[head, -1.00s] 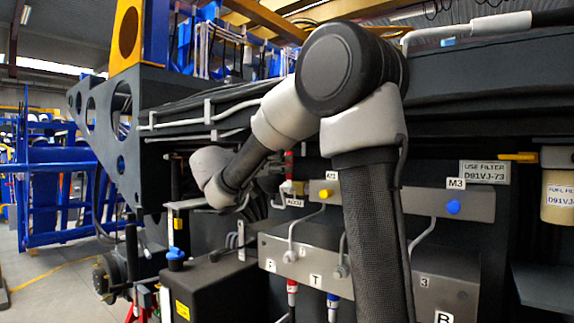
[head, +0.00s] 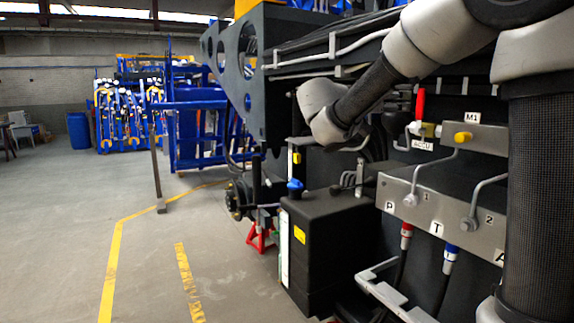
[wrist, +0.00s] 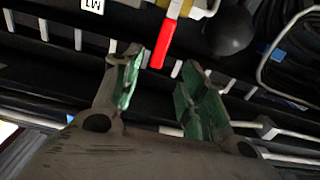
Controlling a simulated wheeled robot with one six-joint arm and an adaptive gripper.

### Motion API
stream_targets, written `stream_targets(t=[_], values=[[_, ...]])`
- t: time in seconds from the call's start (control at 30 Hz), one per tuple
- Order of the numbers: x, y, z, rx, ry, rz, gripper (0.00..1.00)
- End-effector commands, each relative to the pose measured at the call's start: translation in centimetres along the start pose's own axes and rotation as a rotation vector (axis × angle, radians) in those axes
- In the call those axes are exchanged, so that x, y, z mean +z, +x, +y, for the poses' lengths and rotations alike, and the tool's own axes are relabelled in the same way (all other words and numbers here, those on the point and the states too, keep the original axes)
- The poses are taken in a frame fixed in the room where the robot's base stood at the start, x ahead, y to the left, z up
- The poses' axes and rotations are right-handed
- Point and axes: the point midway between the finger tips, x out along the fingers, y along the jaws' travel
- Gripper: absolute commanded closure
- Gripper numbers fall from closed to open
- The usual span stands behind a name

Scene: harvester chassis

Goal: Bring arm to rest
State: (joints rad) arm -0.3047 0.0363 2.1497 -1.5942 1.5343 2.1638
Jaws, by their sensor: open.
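My gripper (wrist: 157,90) shows in the wrist view with its two green-padded fingers apart and nothing between them. A red lever (wrist: 165,45) on a yellow valve lies just past the fingertips in that view, apart from them as far as I can tell. In the head view the red lever (head: 421,104) stands upright above the ACCU label. My arm (head: 365,95) reaches from the right across the front of the chassis, bent at the elbow.
A manifold block (head: 440,205) with hoses and a black tank (head: 325,245) with a blue cap (head: 295,185) sit below my arm. A red jack stand (head: 260,236) is on the floor. Open floor (head: 70,220) with yellow lines lies to the left.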

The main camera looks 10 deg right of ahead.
Motion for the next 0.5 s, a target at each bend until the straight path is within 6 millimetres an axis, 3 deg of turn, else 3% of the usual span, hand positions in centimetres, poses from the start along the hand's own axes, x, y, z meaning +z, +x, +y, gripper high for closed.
stream_targets(t=[0.13, 0.27, 0.4, 0.5], values=[[1.3, 0.2, -0.2, -0.017, -0.25, -0.052, 0.58], [7.7, 0.8, 1.6, -0.061, -0.67, -0.276, 0.58], [14.6, -0.2, 7.1, -0.233, -1.047, -0.597, 0.58], [18.9, -2.2, 12.2, -0.456, -1.198, -0.818, 0.58]])
